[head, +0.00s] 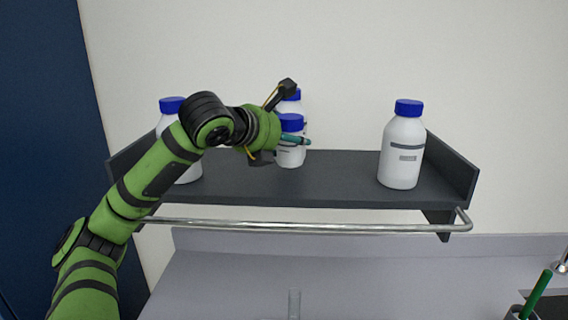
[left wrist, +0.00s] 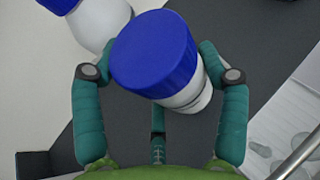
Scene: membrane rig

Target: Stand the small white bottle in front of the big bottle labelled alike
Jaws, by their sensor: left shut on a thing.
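The small white bottle (head: 290,157) has a blue cap and is upright at the middle of the shelf. It also shows from above in the left wrist view (left wrist: 155,55), between the fingers. My left gripper (head: 291,141) is shut on it. I cannot tell whether its base touches the shelf, and its label is not readable. A big white bottle with a blue cap (head: 292,96) is behind it, mostly hidden. Another big bottle (head: 190,172) stands at left, partly behind my arm. A third big bottle (head: 400,170) stands at right with a dark band and grey label. My right gripper is not in view.
The dark grey shelf (head: 340,187) has raised side panels and a metal rail (head: 300,226) along its front. Shelf room is free between the middle and right bottles. A clear glass vessel (head: 294,303) stands on the counter below.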

